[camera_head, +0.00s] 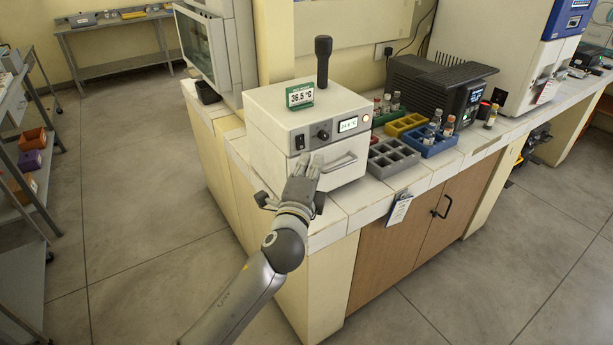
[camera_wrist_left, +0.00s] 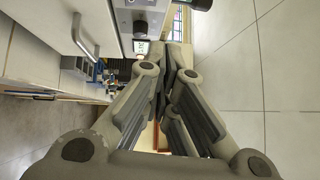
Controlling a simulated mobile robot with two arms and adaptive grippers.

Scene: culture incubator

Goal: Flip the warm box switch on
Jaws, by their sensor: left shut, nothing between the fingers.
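The warm box (camera_head: 270,155) is a white cabinet on the bench corner. Its front panel has a small dark switch (camera_head: 299,141) at the left, a round knob (camera_head: 323,134) and a lit display (camera_head: 348,125). A door handle (camera_head: 340,163) is below. My left gripper (camera_head: 306,163) is shut and empty in front of the box, just below the switch. I cannot tell whether it touches the box. In the left wrist view, its fingers (camera_wrist_left: 168,78) are together, with the knob (camera_wrist_left: 140,27) near the top. The switch's position is too small to read. My right gripper is out of view.
A green-framed 36.5 °C sign (camera_head: 300,95) and a dark upright handle (camera_head: 323,60) are on top of the box. Grey (camera_head: 392,158), yellow (camera_head: 405,124) and blue (camera_head: 430,142) racks stand to its right.

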